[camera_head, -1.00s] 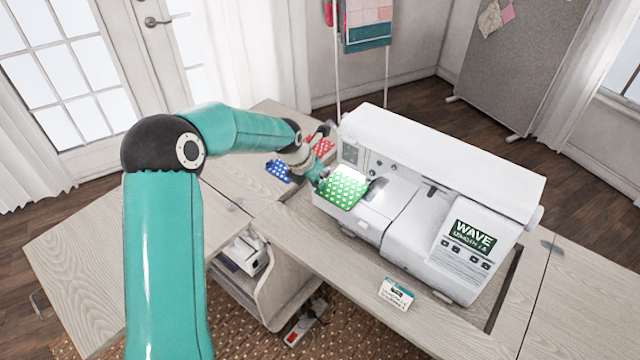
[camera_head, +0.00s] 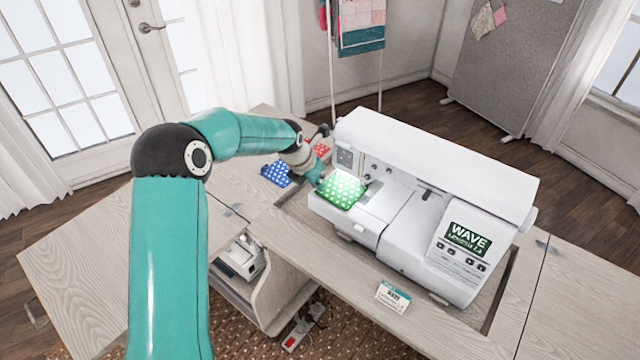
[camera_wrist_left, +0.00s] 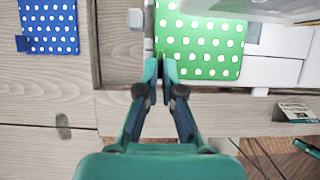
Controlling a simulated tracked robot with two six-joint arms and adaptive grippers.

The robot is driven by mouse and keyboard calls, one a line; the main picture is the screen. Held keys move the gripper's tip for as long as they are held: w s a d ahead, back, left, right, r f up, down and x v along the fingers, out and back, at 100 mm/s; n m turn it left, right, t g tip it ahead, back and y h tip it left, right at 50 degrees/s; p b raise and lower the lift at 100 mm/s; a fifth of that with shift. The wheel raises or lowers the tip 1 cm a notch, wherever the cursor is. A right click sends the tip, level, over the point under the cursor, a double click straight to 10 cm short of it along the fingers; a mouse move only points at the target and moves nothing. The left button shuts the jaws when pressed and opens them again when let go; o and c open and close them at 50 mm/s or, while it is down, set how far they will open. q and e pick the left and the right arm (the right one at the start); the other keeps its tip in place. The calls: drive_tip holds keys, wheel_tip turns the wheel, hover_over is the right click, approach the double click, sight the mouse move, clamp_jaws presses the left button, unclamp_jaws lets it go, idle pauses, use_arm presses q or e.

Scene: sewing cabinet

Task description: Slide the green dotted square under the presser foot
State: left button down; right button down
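The green dotted square (camera_head: 342,190) lies over the left end of the white sewing machine's bed (camera_head: 375,208), below the machine's upper arm (camera_head: 430,160). It also shows in the left wrist view (camera_wrist_left: 205,42), flat, with white dots. My left gripper (camera_head: 316,174) is at the square's left edge. In the wrist view the fingertips (camera_wrist_left: 160,68) are close together at the square's near left corner and appear shut on it. The presser foot is not clearly visible; the machine head and the square hide that spot. My right gripper does not show.
A blue dotted square (camera_head: 276,173) and a red dotted square (camera_head: 320,150) lie on the table left of the machine. A small card (camera_head: 393,297) stands at the table's front edge. The wooden table (camera_head: 90,250) is clear at the left.

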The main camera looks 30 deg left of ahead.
use_arm(q)
drive_tip(key=shift+w, duration=0.25)
drive_tip(key=shift+w+d, duration=0.1)
drive_tip(key=shift+w, duration=0.45)
idle(0.5)
drive_tip(key=c, duration=1.2)
unclamp_jaws()
drive_tip(key=shift+c, duration=0.2)
drive_tip(key=shift+r, duration=0.1)
drive_tip(key=v, duration=1.1)
drive_tip(key=shift+s+r, duration=0.2)
drive_tip(key=shift+r, duration=0.1)
